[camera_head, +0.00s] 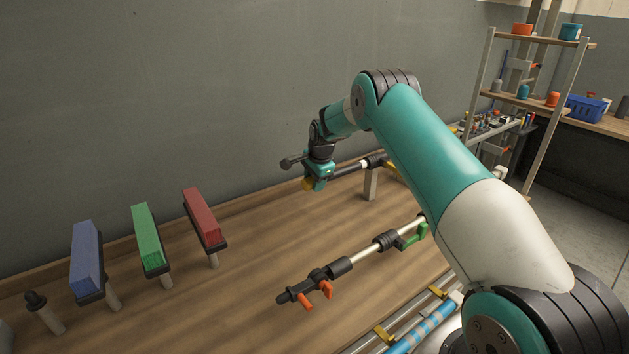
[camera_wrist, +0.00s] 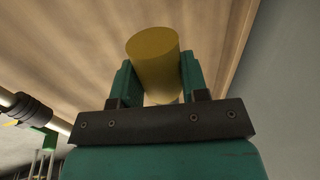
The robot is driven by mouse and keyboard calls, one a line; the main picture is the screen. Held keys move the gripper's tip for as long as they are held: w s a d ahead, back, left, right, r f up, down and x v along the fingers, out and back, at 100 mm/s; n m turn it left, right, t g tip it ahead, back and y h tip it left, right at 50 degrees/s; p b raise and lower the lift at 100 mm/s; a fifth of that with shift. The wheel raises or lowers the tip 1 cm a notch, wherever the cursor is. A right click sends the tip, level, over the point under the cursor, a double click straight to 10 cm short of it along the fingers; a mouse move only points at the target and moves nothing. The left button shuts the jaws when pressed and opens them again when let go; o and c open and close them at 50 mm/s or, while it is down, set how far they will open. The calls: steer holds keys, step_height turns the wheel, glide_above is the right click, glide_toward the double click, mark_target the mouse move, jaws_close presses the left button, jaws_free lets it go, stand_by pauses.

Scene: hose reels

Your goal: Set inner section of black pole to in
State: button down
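My gripper (camera_head: 318,182) is at the near end of the rear pole, high over the back of the wooden bench. In the wrist view a yellow cylinder (camera_wrist: 158,65) sits between both fingers, which appear to press on its sides. The yellow also shows just below the gripper (camera_head: 307,185). The rear pole (camera_head: 350,169) has dark parts and a black collar near a grey post; my gripper hides part of it. A second pole (camera_head: 345,266) in front has a black grip, orange levers, a silver section and a green bracket. Both have black parts; I cannot tell which is meant.
Blue (camera_head: 87,258), green (camera_head: 147,238) and red (camera_head: 203,218) blocks stand on pegs at the left. A dark knob (camera_head: 35,300) stands further left. A blue striped pole (camera_head: 424,330) lies at the front edge. A shelf (camera_head: 535,102) stands at the right. The left middle bench is clear.

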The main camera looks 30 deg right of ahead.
mark_target(339, 170)
steer(key=d+b, duration=0.2)
steer(key=d, duration=0.6)
steer(key=shift+w+d+f+b, duration=0.15)
steer(key=shift+d+b, duration=0.1)
steer(key=shift+b, duration=0.15)
steer(key=shift+d+r, duration=0.2)
steer(key=shift+d, duration=0.2)
steer(key=c, duration=0.6)
jaws_free()
steer(key=b+v, duration=0.3)
steer(key=v, duration=1.4)
steer(key=shift+r+b, duration=0.2)
steer(key=shift+b, duration=0.1)
